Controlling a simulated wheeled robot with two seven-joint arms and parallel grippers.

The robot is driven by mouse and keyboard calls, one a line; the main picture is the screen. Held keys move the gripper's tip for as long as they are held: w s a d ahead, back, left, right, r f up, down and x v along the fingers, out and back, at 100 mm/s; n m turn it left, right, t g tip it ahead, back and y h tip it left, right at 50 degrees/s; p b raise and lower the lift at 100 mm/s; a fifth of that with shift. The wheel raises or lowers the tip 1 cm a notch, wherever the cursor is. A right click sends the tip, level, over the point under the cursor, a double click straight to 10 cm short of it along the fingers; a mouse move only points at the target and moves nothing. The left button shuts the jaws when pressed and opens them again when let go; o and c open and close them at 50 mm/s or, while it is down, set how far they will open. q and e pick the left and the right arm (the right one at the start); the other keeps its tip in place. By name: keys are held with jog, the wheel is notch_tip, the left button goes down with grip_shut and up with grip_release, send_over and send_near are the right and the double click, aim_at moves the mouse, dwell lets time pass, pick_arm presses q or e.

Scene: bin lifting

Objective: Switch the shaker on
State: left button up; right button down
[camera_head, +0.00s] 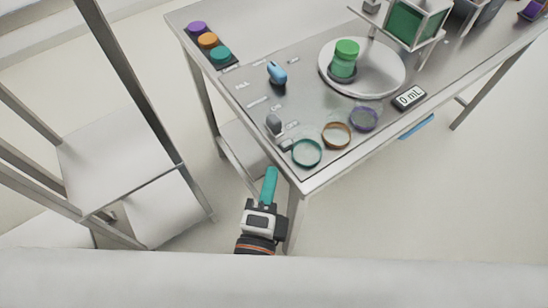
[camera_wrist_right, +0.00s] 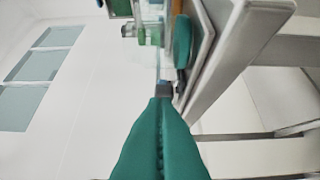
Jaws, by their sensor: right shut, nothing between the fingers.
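Which one belongs to the shaker I cannot tell. My right gripper (camera_head: 271,171) has teal fingers, is shut and empty, and is off the table's near corner, apart from both knobs. Its shut fingers also fill the lower middle of the right wrist view (camera_wrist_right: 160,105). My left gripper is not in view.
Teal (camera_head: 307,152), brown (camera_head: 336,135) and purple (camera_head: 363,119) rings lie along the table's front edge. A display (camera_head: 408,97) reads 0 mL. Purple, orange and teal discs sit at the far left corner. A metal frame (camera_head: 120,165) stands left of the table.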

aim_at(279, 150)
jog(key=w, duration=0.3)
jog(key=w+d, duration=0.1)
jog(key=w, duration=0.2)
jog(key=w+p, duration=0.1)
jog(key=w, duration=0.2)
jog(key=shift+d, duration=0.2)
